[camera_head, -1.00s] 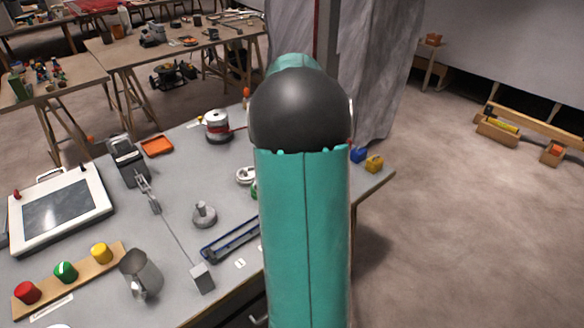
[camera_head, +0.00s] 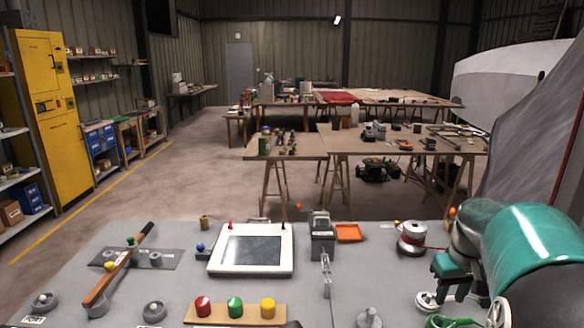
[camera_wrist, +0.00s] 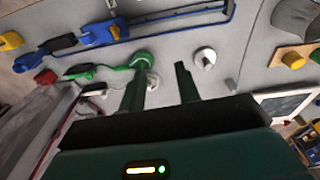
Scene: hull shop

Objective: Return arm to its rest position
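My teal arm (camera_head: 535,245) is folded in at the right edge of the head view, over the right end of the grey workbench (camera_head: 210,278). My gripper (camera_wrist: 160,78) shows in the wrist view with its two dark fingers apart. I see nothing held between them. The fingers are above the bench top. A green ring-ended tool (camera_wrist: 143,60) lies beyond the left finger, overlapping it in the picture; I cannot tell if they touch. A white round fitting (camera_wrist: 205,57) lies beyond the right finger.
A red-and-white spool (camera_head: 412,238) stands close left of my arm. A framed screen (camera_head: 252,250), an orange tray (camera_head: 348,232) and a strip with coloured buttons (camera_head: 235,312) are on the bench. Trestle tables (camera_head: 340,142) stand behind it. Open floor (camera_head: 140,190) lies left.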

